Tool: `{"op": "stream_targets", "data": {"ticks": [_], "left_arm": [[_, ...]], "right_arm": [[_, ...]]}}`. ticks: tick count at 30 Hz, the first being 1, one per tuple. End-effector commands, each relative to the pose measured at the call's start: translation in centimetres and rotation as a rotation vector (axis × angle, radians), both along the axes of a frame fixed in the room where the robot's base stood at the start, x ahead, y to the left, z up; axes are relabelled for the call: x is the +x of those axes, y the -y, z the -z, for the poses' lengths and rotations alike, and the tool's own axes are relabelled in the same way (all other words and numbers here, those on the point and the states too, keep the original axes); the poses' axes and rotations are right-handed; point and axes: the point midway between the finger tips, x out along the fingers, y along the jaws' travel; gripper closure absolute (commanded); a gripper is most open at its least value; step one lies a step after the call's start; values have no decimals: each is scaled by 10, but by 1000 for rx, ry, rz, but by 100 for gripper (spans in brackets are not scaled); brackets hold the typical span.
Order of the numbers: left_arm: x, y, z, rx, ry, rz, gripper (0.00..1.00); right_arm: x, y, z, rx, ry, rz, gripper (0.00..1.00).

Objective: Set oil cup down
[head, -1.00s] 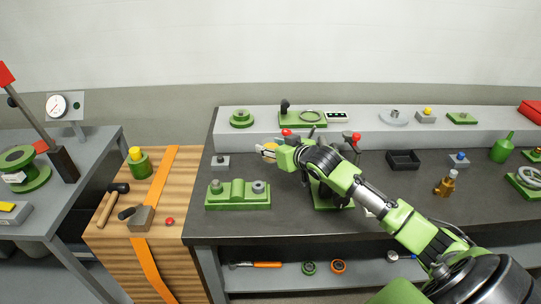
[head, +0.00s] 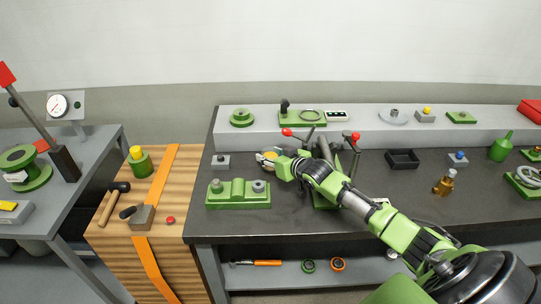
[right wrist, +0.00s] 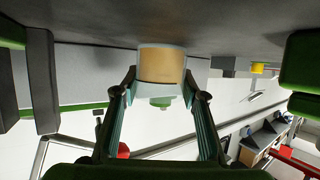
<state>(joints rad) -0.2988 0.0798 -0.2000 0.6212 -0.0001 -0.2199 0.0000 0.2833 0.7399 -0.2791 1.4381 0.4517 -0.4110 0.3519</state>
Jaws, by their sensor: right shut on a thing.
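The oil cup (head: 268,155), a small clear cup with amber contents, is at the left end of my right arm in the head view. My right gripper (head: 272,158) is shut on it. In the right wrist view the cup (right wrist: 162,66) sits between the two fingers, with the dark bench surface at the top of that picture. The cup is low over the bench, behind the green block fixture; I cannot tell whether its base touches the bench. My left gripper is not in view.
The green fixture (head: 238,196) stands just in front of the cup. A small grey block (head: 220,163) is to its left, and a lever device with red knobs (head: 355,137) is to the right. A grey raised shelf (head: 260,139) runs behind. A black tray (head: 402,159) stands farther right.

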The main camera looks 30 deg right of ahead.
Motion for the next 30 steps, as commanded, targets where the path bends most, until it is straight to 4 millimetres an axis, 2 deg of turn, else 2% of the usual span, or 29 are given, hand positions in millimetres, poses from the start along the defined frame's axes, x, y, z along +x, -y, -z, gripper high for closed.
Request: {"op": "stream_targets", "data": {"ticks": [3,4,6,19,23,30], "left_arm": [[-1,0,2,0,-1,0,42],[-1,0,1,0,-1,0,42],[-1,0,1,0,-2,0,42],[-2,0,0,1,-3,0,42],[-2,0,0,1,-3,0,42],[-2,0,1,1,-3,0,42]], "right_arm": [[0,0,3,0,1,0,88],[0,0,3,0,0,0,55],[0,0,3,0,0,0,44],[-3,0,-1,-1,-2,0,44],[-17,0,-6,-3,-1,-1,44],[-57,-2,-22,-3,-1,-2,44]]}}
